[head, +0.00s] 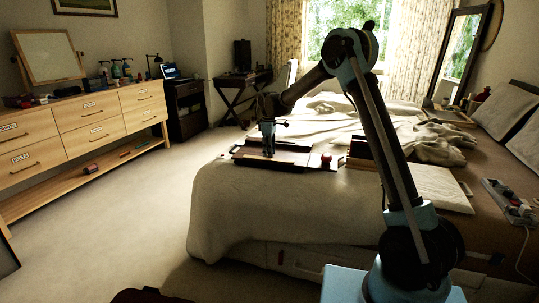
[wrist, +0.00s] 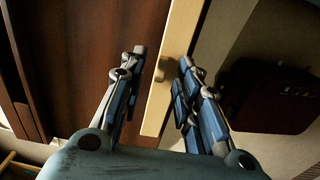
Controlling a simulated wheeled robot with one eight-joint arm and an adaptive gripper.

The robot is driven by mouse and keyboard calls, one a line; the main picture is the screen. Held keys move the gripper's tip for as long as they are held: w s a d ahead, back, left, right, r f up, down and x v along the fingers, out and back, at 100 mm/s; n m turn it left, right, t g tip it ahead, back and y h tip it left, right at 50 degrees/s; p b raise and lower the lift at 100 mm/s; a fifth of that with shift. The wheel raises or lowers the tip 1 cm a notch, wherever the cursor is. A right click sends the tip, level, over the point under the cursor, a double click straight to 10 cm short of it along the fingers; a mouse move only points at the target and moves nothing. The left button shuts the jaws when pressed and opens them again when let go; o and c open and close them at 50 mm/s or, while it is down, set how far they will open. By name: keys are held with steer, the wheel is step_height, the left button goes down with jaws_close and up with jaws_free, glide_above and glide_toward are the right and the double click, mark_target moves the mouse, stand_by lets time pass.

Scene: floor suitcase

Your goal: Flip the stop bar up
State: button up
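A pale wooden bar (wrist: 158,105), which looks like the stop bar, runs along the edge of a dark brown board (wrist: 80,50) in the wrist view. My gripper (wrist: 162,58) is open, with one finger on each side of the bar. Gaps show between the fingers and the bar, and I cannot tell whether either finger touches it. In the head view my gripper (head: 268,152) points down over the dark board (head: 305,160) on the bed. The bar is too small there to judge its tilt.
The bed (head: 240,205) fills the middle. A red object (head: 326,160) sits at the board's right end. A dark red case (wrist: 270,95) lies below in the wrist view. A drawer cabinet (head: 90,115) stands left, with clear carpet (head: 130,210) between.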

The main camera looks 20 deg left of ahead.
steer(key=shift+f, duration=0.45)
jaws_close()
